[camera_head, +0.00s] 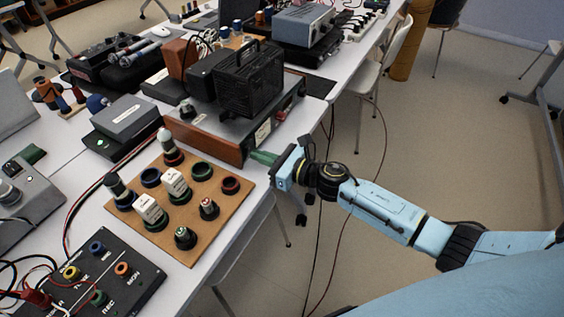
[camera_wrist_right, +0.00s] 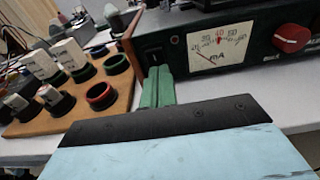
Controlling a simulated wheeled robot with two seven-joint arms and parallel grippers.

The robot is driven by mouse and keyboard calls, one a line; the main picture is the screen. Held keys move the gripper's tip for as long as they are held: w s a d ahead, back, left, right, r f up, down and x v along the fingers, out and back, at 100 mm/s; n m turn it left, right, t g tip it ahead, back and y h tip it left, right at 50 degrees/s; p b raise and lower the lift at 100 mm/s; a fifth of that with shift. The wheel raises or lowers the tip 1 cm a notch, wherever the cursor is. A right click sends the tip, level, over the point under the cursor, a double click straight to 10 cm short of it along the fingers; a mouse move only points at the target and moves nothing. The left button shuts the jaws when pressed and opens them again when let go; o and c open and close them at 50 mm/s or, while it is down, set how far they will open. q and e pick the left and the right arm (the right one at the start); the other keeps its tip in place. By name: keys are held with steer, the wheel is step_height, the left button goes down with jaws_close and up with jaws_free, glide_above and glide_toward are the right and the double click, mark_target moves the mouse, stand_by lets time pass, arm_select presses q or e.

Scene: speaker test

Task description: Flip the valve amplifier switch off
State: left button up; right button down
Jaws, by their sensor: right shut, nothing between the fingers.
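The valve amplifier (camera_head: 205,139) is a low unit with a reddish-brown wooden side and a black cage on top, near the table's right edge. Its front panel carries a white mA meter (camera_wrist_right: 219,42) and a red knob (camera_wrist_right: 292,37) in the right wrist view. A dark switch (camera_wrist_right: 155,57) with a pale mark shows at the panel's left end, just beyond my fingertips. My right gripper (camera_head: 264,157) is shut and empty, its green fingers (camera_wrist_right: 158,86) together in front of that end. I cannot tell whether they touch the switch. My left gripper is out of view.
A wooden board (camera_head: 222,222) with several sockets and valves lies close to the left of my right gripper. A black terminal box (camera_head: 135,285) is nearer. Other devices crowd the table behind. Open floor (camera_head: 440,140) lies to the right, with loose cables hanging by the table edge.

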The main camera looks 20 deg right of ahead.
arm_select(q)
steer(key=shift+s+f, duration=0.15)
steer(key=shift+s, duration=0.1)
arm_select(e)
steer(key=v, duration=1.3)
steer(key=shift+f, duration=0.2)
